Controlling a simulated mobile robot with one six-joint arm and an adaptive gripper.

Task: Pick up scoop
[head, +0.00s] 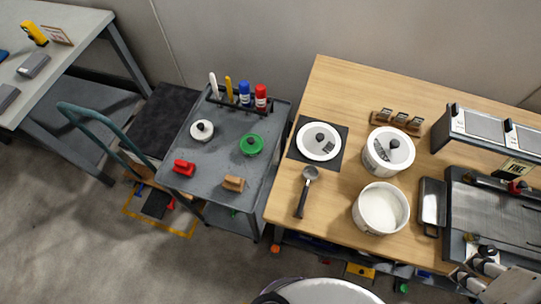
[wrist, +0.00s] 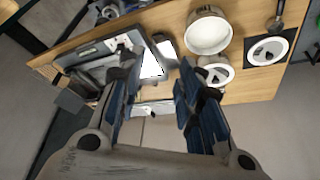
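The scoop (head: 304,195) lies on the wooden table near its left front edge, with a black handle toward the front and a metal bowl toward the back. It also shows at the top right of the wrist view (wrist: 275,22), partly cut off by the frame edge. My gripper (wrist: 155,92) shows in the wrist view with its two dark blue fingers spread wide and nothing between them. It is well apart from the scoop, nearer the tray and griddle side of the table.
An open white pot (head: 381,208) stands right of the scoop. A lidded pot (head: 388,150) is behind it. A white lid (head: 319,142) rests on a black mat behind the scoop. A small dark tray (head: 432,203) lies further right. A grey cart (head: 217,170) stands left of the table.

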